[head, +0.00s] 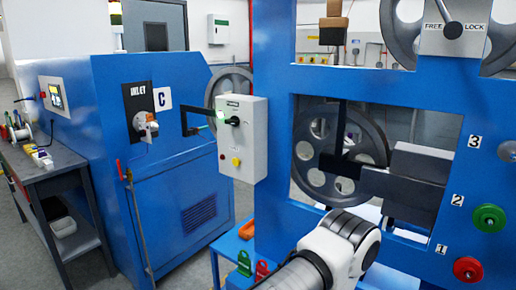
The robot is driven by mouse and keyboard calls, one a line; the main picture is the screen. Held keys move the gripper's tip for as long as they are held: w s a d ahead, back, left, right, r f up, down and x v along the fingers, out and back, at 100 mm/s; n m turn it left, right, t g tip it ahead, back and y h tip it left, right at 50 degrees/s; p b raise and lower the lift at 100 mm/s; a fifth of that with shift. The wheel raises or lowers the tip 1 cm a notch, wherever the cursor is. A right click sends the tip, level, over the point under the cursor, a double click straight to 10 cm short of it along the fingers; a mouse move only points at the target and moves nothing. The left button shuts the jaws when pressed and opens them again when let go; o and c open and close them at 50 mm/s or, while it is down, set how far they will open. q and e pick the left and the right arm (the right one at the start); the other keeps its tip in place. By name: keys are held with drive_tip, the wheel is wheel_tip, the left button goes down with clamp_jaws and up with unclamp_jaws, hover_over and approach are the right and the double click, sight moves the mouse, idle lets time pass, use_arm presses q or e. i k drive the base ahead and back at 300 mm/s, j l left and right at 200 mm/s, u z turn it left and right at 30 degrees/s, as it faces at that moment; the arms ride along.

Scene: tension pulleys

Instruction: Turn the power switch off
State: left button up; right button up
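A light grey control box (242,158) hangs on a black bracket between the blue cabinet and the blue frame. A black rotary switch (235,121) sits near its top, under a dark label plate. A lit green lamp (221,115) is to the left of the switch. Lower on the box are a red button (222,157) and a yellow button (236,162). The switch's printed positions are too small to read. A white and grey arm link of mine reaches in from the bottom, below and right of the box. Neither gripper shows.
The blue frame (272,75) with large pulley wheels (312,175) stands close at right, carrying a green knob (488,218) and a red knob (467,269). A blue cabinet (180,165) and grey cart (55,180) stand at left. Colored padlocks (244,262) are below the box.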

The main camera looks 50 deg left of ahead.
sight(234, 121)
drive_tip(key=u, duration=1.75)
